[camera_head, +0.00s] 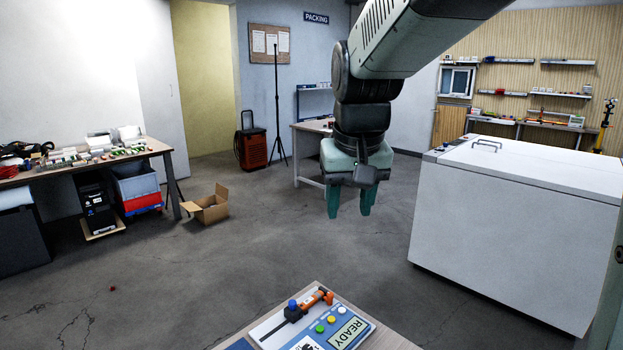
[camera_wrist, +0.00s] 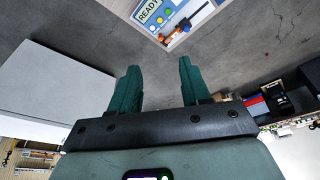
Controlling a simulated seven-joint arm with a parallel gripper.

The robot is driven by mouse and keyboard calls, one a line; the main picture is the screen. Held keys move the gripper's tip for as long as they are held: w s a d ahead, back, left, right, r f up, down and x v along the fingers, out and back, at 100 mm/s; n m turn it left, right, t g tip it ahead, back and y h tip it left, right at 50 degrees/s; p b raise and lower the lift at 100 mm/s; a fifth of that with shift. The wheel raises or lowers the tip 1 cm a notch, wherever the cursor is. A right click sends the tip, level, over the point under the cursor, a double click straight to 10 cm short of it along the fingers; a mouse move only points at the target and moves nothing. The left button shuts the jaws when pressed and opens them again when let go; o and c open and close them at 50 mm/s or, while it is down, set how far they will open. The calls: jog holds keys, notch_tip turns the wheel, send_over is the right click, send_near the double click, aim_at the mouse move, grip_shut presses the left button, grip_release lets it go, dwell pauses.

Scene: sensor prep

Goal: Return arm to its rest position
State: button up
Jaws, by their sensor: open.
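My gripper (camera_head: 350,203) hangs from my arm near the top middle of the head view, its green fingers pointing down. The fingers are apart, with nothing between them. In the wrist view my gripper (camera_wrist: 160,85) also shows open and empty over the grey floor. A small table at the bottom of the head view carries a panel (camera_head: 345,333) with a READY display, coloured buttons and an orange and black part (camera_head: 310,305) on it. The gripper is well above the panel and apart from it. The panel also shows at the top of the wrist view (camera_wrist: 172,30).
A white chest (camera_head: 500,215) with a lid handle stands to the right. A cluttered workbench (camera_head: 85,165) is at the left, with an open cardboard box (camera_head: 207,207) on the floor beside it. A tripod stand (camera_head: 277,110) and a red case (camera_head: 252,150) are behind. Open floor lies between.

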jog(key=s+d+t, duration=0.1)
jog(key=s+d, duration=0.1)
jog(key=s, duration=0.8)
jog(key=s+d+m+t, duration=0.1)
jog(key=s+d, duration=0.2)
jog(key=s, duration=0.8)
jog(key=shift+s+r, duration=0.25)
jog(key=shift+s, duration=0.05)
